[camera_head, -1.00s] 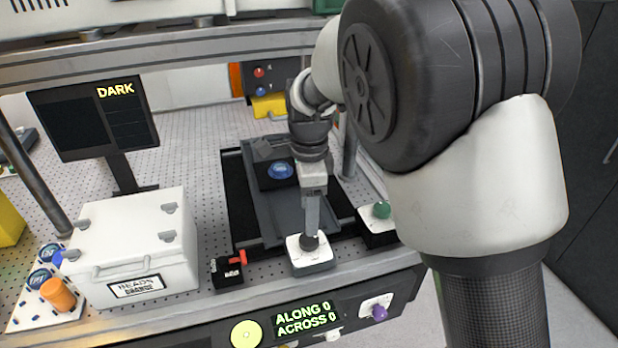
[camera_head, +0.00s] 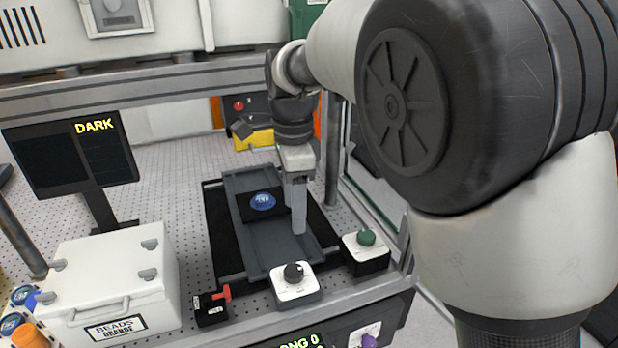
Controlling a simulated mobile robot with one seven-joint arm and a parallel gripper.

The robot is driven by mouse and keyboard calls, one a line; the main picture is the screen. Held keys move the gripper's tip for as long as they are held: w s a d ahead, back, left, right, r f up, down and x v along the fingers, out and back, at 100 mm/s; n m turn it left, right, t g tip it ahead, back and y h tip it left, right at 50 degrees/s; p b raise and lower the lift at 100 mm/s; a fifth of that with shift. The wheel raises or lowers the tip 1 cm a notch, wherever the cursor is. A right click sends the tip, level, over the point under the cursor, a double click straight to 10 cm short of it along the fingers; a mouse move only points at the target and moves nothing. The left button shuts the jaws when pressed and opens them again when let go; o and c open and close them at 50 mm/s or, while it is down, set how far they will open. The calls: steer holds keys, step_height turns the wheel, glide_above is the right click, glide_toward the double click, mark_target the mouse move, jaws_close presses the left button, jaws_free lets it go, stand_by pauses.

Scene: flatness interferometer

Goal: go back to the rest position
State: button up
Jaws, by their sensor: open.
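My gripper (camera_head: 299,218) points down over the right side of the grey slide (camera_head: 280,257) on the perforated bench. It is open and empty, and its fingers overlap in this view. It is above and behind a white box with a black knob (camera_head: 294,272), apart from it. My arm comes in from the upper right and covers the right part of the view.
A blue disc (camera_head: 263,201) sits on the slide. A green-knobbed box (camera_head: 366,239) stands right, a red-levered switch (camera_head: 212,304) front left. A white bead case (camera_head: 110,282) and a monitor reading DARK (camera_head: 72,155) are left. A metal beam (camera_head: 150,84) crosses above.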

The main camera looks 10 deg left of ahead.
steer(key=s+d+r+n+t+y, duration=0.1)
steer(key=s+d+r+n, duration=0.2)
steer(key=d, duration=0.5)
steer(key=s+d+r+n+t, duration=0.1)
steer(key=s+d+r+n, duration=0.2)
steer(key=d, duration=0.5)
steer(key=s+d+f+n+t+h, duration=0.1)
steer(key=s+d+n+t, duration=0.2)
steer(key=s+d+n, duration=0.4)
steer(key=s+d, duration=0.4)
steer(key=shift+s+f, duration=0.35)
